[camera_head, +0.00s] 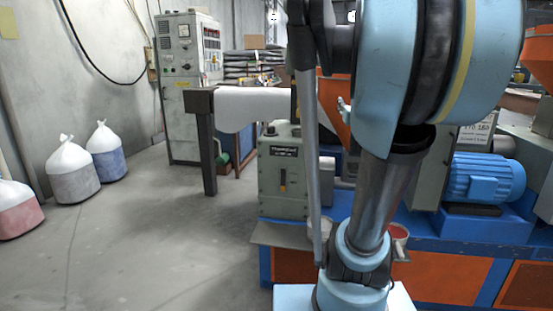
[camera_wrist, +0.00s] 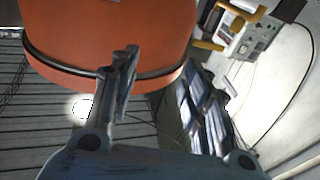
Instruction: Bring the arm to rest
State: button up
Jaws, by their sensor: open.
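My gripper (camera_wrist: 162,82) shows in the wrist view with its two dark fingers apart and nothing visible between them. The left finger overlaps a large orange rounded body in the picture. I cannot tell whether they touch. The right finger lies just right of that body's lower edge. In the head view my light blue arm rises from the bottom centre to the top right. Its gripper end cannot be made out there.
The orange rounded body (camera_wrist: 105,35) has a dark band. A grey control cabinet (camera_head: 188,90) stands at the back left. White-topped sacks (camera_head: 72,170) stand by the left wall. A blue motor (camera_head: 483,180) sits on a machine bench at right. The left-centre floor is clear.

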jog(key=s+d+f+m+g+h, duration=0.2)
jog(key=s+f+g, duration=0.25)
jog(key=f, duration=0.35)
jog(key=s+d+f+m+g+h, duration=0.25)
jog(key=s+f+g, duration=0.2)
jog(key=f, duration=0.35)
jog(key=s+a+f+n+g+y, duration=0.1)
jog(key=s+a+f+g, duration=0.1)
jog(key=s+a+f, duration=0.2)
jog(key=s+a+f+n+g+y, duration=0.2)
jog(key=s+f, duration=0.4)
jog(key=s, duration=0.4)
jog(key=s+a+f+n+g+y, duration=0.2)
jog(key=s+a+f+g, duration=0.2)
jog(key=s+a+f, duration=0.1)
jog(key=shift+s+a+f, duration=0.4)
jog(key=shift+s+a, duration=0.35)
jog(key=shift+s, duration=0.15)
jog(key=shift+w+f, duration=0.2)
jog(key=shift+w, duration=0.3)
jog(key=shift+c, duration=0.3)
